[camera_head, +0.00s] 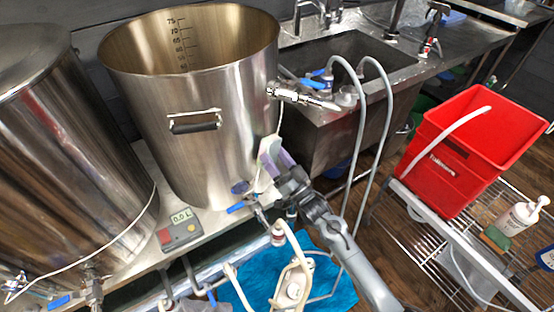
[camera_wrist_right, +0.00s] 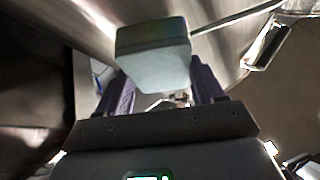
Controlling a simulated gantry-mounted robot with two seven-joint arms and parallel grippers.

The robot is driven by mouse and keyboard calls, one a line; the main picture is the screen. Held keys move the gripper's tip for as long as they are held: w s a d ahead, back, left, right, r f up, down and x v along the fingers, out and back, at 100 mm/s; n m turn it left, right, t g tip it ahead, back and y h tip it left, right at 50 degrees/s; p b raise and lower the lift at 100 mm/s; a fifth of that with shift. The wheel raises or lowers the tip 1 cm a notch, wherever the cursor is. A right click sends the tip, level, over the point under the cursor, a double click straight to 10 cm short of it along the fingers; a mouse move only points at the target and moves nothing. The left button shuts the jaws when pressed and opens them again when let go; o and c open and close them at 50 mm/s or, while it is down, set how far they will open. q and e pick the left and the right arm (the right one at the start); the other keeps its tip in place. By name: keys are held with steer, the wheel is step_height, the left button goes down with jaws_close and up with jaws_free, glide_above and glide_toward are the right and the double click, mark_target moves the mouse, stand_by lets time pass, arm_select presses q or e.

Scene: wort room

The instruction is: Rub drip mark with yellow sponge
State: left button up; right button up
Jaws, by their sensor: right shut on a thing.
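My right gripper (camera_head: 277,160) is at the lower right side of the big steel kettle (camera_head: 225,105). In the right wrist view its purple fingers (camera_wrist_right: 160,78) are shut on a pale grey-green, sponge-like block (camera_wrist_right: 152,42); no yellow shows on it. The block also shows as a pale patch (camera_head: 267,147) beside the kettle wall in the head view. It is close to the steel; I cannot tell if it touches. I cannot make out a drip mark; the gripper and block cover part of the wall. My left gripper is not in view.
A valve with a blue handle (camera_head: 238,207) sits just below the gripper. A tap (camera_head: 300,96) with hoses is above it. A digital scale (camera_head: 180,229) stands at the kettle's foot. A red bin (camera_head: 470,148) and a green-and-tan sponge (camera_head: 495,239) are on the wire rack at right.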

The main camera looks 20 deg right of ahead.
mark_target(279, 147)
steer(key=shift+w+a+b, duration=0.35)
steer(key=shift+w+a, duration=0.05)
steer(key=shift+w, duration=0.15)
steer(key=shift+d, duration=0.1)
steer(key=shift+w+d+f+b, duration=0.1)
steer(key=shift+w+d+b, duration=0.25)
steer(key=shift+d, duration=0.3)
steer(key=shift+w+d+b, duration=0.35)
steer(key=shift+w+d, duration=0.25)
steer(key=shift+d, duration=0.25)
steer(key=shift+w+d, duration=0.1)
steer(key=shift+w, duration=0.05)
